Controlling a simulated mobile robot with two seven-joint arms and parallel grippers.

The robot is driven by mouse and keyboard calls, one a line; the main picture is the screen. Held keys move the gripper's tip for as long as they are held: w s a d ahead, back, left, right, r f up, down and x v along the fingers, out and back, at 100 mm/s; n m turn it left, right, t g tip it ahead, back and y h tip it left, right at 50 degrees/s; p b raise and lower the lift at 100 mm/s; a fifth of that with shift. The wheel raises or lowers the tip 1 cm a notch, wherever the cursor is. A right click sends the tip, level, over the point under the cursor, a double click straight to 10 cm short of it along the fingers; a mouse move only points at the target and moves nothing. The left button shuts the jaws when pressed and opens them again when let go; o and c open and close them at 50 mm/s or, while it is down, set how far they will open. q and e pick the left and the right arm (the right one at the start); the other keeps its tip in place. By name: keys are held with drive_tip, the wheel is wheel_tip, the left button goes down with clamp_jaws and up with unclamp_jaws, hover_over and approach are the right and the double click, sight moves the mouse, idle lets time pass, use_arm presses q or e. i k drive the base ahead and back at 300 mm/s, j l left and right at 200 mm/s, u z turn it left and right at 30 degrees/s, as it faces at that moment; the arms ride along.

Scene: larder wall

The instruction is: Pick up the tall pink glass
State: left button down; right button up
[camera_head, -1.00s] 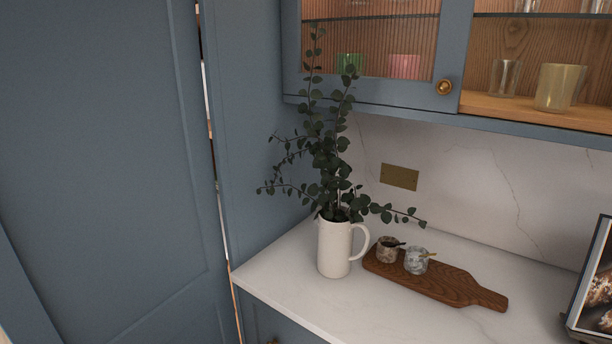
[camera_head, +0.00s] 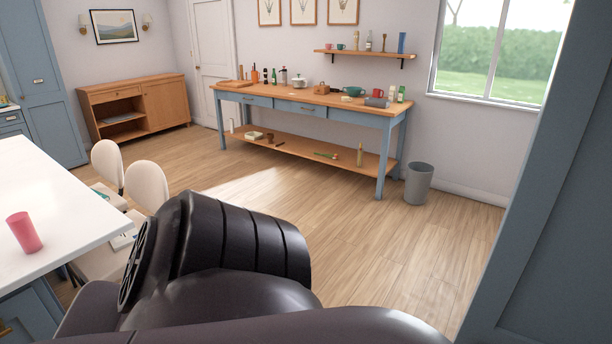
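A tall pink glass (camera_head: 24,232) stands upright on the white countertop (camera_head: 60,195) at the left edge of the head view, close to the counter's near right side. Nothing touches it. A dark arm link of mine fills the bottom middle of the view, to the right of the glass. Neither of my grippers shows.
White chairs (camera_head: 148,184) stand beside the counter. A long blue-legged workbench (camera_head: 300,98) with bottles and pots is along the back wall, with a grey bin (camera_head: 419,183) at its right. A blue panel (camera_head: 560,200) is close on the right. The wooden floor (camera_head: 370,240) between is clear.

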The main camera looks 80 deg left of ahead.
sight(20, 224)
drive_tip(key=u, duration=4.25)
